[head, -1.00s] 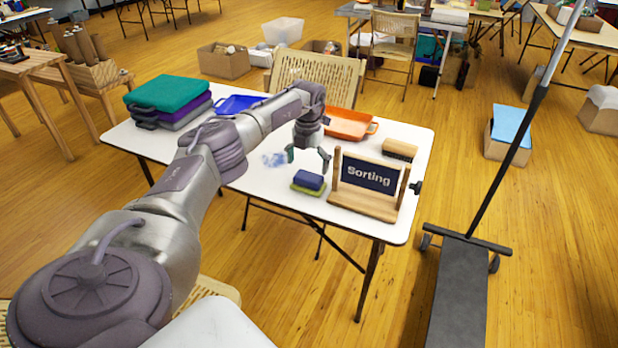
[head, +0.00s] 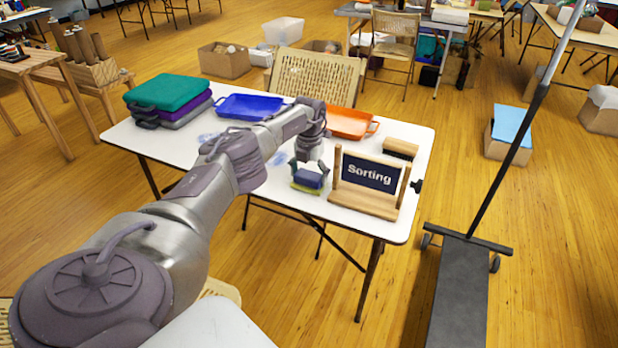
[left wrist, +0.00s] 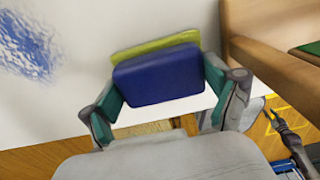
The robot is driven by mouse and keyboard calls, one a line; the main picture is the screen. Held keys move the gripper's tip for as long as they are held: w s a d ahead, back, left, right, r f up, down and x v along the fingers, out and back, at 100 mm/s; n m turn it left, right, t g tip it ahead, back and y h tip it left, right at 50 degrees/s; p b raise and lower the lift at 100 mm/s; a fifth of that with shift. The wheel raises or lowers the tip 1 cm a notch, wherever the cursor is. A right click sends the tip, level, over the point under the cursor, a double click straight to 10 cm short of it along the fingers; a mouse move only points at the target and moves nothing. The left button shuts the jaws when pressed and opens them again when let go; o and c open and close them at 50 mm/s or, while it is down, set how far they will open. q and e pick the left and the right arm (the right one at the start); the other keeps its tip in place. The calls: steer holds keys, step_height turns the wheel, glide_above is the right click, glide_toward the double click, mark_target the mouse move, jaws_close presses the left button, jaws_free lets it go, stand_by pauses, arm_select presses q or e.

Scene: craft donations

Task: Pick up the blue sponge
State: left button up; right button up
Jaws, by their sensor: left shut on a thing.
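The blue sponge (head: 308,179) lies at the table's front edge, on top of a thin yellow-green piece. In the left wrist view the blue sponge (left wrist: 160,76) sits between the two fingers, with the yellow-green piece (left wrist: 155,46) showing behind it. My left gripper (head: 309,176) comes down from above and is shut on the blue sponge, with a finger at each side. In the left wrist view the fingers of my left gripper (left wrist: 168,95) reach the sponge's sides. Whether the sponge is lifted off the piece under it I cannot tell.
A wooden stand with a "Sorting" sign (head: 369,174) is close to the right of the sponge.

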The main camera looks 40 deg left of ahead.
mark_target(308, 175)
arm_select(q)
steer(key=shift+r, duration=0.1)
steer(key=shift+r, duration=0.5)
steer(key=r, duration=0.3)
steer(key=shift+s+r+p, duration=0.15)
steer(key=shift+s+p, duration=0.1)
steer(key=shift+p, duration=0.15)
steer(key=s+d+r, duration=0.1)
steer(key=s+r, duration=0.1)
steer(key=s, duration=0.1)
steer(key=s+r, duration=0.2)
steer(key=s, duration=0.2)
steer(key=s+d+r, duration=0.1)
steer(key=s+r, duration=0.1)
steer(key=s, duration=0.2)
steer(key=shift+d+r+p, duration=0.25)
steer(key=shift+d+p, duration=0.1)
